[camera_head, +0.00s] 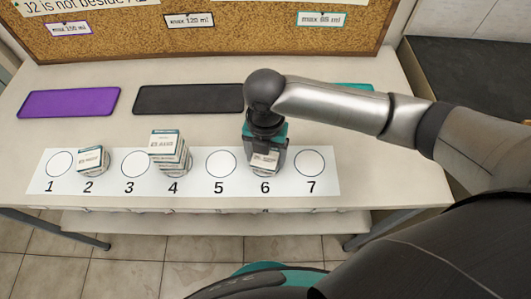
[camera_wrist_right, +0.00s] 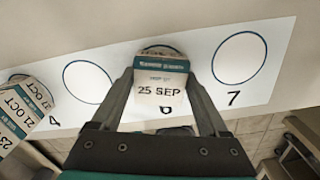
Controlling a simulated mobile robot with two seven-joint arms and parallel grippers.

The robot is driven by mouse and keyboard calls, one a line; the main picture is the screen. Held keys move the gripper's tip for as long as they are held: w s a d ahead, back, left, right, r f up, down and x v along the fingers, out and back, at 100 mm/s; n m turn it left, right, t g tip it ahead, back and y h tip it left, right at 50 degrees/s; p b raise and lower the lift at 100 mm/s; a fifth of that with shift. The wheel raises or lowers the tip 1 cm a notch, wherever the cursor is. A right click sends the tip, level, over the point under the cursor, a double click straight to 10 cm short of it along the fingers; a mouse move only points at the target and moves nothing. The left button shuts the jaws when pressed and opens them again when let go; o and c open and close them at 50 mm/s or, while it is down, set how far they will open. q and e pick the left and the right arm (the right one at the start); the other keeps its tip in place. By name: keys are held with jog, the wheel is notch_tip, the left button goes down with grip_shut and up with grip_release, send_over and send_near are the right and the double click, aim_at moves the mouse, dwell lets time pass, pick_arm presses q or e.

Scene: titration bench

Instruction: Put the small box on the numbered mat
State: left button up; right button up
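The numbered mat (camera_head: 198,187) is a white strip with circles numbered 1 to 7 along the table's front. My right gripper (camera_head: 265,158) points down over circle 6. Its fingers (camera_wrist_right: 161,78) lie against both sides of a small white and teal box (camera_wrist_right: 160,88) marked 25 SEP. This box also shows in the head view (camera_head: 265,163), at circle 6; whether it rests on the mat or hangs just above it is hard to tell. The gripper hides part of circle 6. My left gripper is in neither view.
A box (camera_head: 93,160) stands at circle 2 and taller, apparently stacked boxes (camera_head: 169,149) at circle 4. Circles 1, 3, 5 and 7 are empty. Behind lie a purple mat (camera_head: 69,102), a black mat (camera_head: 187,98) and a partly hidden teal mat (camera_head: 355,88).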

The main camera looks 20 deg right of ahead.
jog(key=shift+o, duration=1.4)
notch_tip(320, 180, up, 12)
jog(key=p, duration=0.3)
jog(key=shift+r+p, duration=0.15)
jog(key=shift+p, duration=0.15)
